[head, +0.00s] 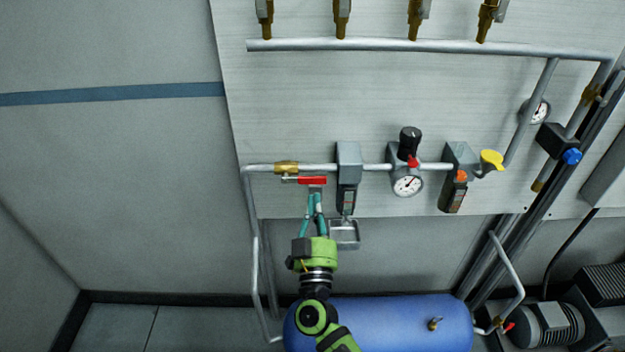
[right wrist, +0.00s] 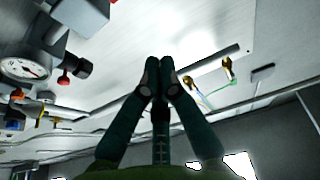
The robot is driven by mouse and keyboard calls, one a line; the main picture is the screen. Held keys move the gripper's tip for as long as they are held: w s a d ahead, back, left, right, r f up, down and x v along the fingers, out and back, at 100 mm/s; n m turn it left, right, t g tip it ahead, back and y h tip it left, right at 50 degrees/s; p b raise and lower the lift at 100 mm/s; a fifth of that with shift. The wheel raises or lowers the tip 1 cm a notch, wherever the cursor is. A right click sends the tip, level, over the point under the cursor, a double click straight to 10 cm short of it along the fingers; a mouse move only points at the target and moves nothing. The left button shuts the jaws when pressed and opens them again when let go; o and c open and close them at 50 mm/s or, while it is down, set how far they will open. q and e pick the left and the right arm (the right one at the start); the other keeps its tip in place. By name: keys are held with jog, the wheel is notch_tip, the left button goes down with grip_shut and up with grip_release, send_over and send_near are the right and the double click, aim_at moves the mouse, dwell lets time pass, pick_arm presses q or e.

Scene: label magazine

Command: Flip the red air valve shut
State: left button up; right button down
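The red valve handle (head: 312,180) lies level, parallel to the pipe, pointing right from the brass valve body (head: 286,168) at the left end of the wall pipe. My right gripper (head: 316,191) points up at the panel, its fingertips just below the red handle; I cannot tell whether they touch it. In the right wrist view its fingertips (right wrist: 159,68) are pressed together with nothing visible between them. I cannot make out the red handle in that view. My left gripper is in neither view.
Right of the handle, along the pipe, are a grey filter unit (head: 348,163), a pressure gauge (head: 408,186) under a black knob, and a yellow handle (head: 491,159). A blue tank (head: 400,325) lies below. The wall on the left is clear.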

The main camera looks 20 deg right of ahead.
notch_tip(320, 180, up, 3)
jog(key=b, duration=0.3)
send_over(314, 179)
jog(key=s, duration=0.1)
pick_arm(q)
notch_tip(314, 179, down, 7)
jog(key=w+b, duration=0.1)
jog(key=b, duration=0.3)
pick_arm(e)
jog(key=shift+s+a+f, duration=0.15)
jog(key=shift+f, duration=0.5)
jog(key=shift+s+a+f, duration=0.1)
jog(key=shift+s+f, duration=0.05)
jog(key=shift+f, duration=0.5)
jog(key=shift+s+a+f, duration=0.15)
jog(key=shift+f, duration=0.5)
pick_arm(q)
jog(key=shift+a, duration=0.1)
